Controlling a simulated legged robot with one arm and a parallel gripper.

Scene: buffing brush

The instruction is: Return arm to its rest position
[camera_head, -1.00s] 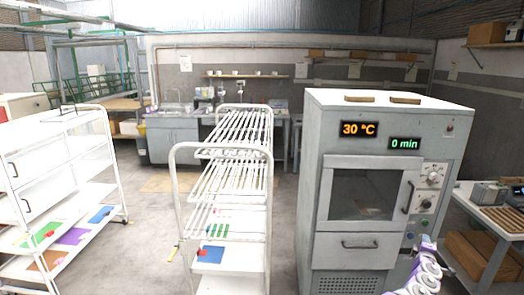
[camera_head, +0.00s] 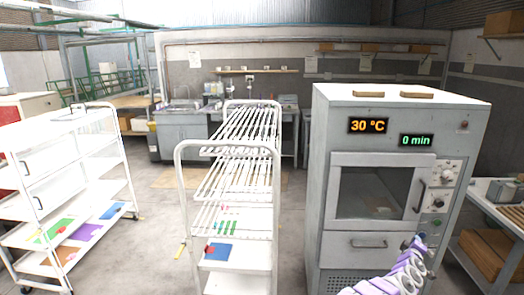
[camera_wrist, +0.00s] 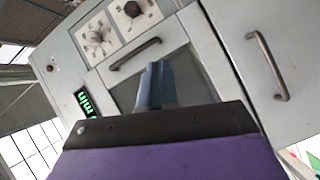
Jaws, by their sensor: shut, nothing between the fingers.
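My arm, with purple and grey links, rises at the lower right of the head view. Its far end (camera_head: 418,243) is in front of the oven's lower right part; the fingers are too small to make out there. In the wrist view my gripper (camera_wrist: 155,70) shows its bluish fingers together, with nothing between them. The grey oven (camera_head: 335,250) fills the wrist view's background, tilted, with its door handle (camera_wrist: 135,55) and drawer handle (camera_wrist: 268,65). Its door and drawer are shut. Whether the fingers touch the oven cannot be told; they appear apart.
The oven displays (camera_head: 367,125) read 30 °C and 0 min. A white wire rack trolley (camera_head: 180,200) stands left of the oven. A white shelf cart (camera_head: 105,165) with coloured sheets is at far left. A side table (camera_head: 490,222) is at right. Floor (camera_head: 150,235) between the carts is clear.

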